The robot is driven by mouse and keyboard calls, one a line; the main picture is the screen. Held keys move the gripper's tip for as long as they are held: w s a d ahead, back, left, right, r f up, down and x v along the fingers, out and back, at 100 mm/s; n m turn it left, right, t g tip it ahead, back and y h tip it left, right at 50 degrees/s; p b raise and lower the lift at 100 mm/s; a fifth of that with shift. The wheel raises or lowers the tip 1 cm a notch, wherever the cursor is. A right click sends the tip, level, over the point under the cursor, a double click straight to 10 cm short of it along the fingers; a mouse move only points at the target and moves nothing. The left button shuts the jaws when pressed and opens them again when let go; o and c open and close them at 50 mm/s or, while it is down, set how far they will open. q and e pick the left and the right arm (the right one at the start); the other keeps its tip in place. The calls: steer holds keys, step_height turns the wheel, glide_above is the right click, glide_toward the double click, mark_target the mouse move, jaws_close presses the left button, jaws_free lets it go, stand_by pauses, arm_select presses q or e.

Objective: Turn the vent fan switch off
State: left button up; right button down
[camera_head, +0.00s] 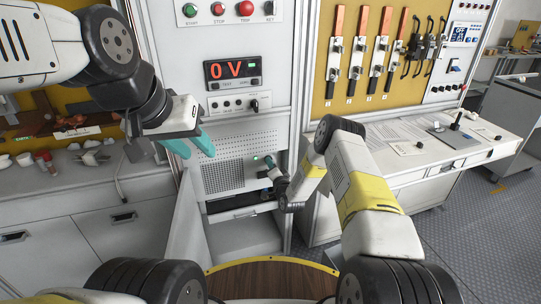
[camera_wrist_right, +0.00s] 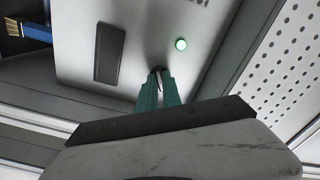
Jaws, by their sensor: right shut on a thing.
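In the right wrist view, a small metal switch lever (camera_wrist_right: 155,72) stands on a light grey panel (camera_wrist_right: 140,25), mostly hidden between my fingertips. My right gripper (camera_wrist_right: 157,76) is shut on it. A lit green lamp (camera_wrist_right: 181,44) is just above and right of it, with a black rectangle (camera_wrist_right: 109,52) to the left. In the head view the right gripper (camera_head: 269,165) is at the right side of the perforated cabinet front, next to the green lamp (camera_head: 255,158). My left gripper (camera_head: 190,146) is open and empty, in front of the cabinet at left.
A red "0 V" display (camera_head: 232,70) and a row of buttons (camera_head: 232,9) are above. A perforated grille (camera_head: 222,177) is left of my right gripper. A counter (camera_head: 75,185) with small items is at left, and a white desk (camera_head: 430,150) at right.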

steer(key=shift+n, duration=0.3)
steer(key=n, duration=1.1)
steer(key=shift+f, duration=0.1)
steer(key=shift+n, duration=0.3)
steer(key=c, duration=1.5)
jaws_free()
steer(key=v, duration=0.7)
steer(key=shift+s+d, duration=0.15)
steer(key=shift+s, duration=0.2)
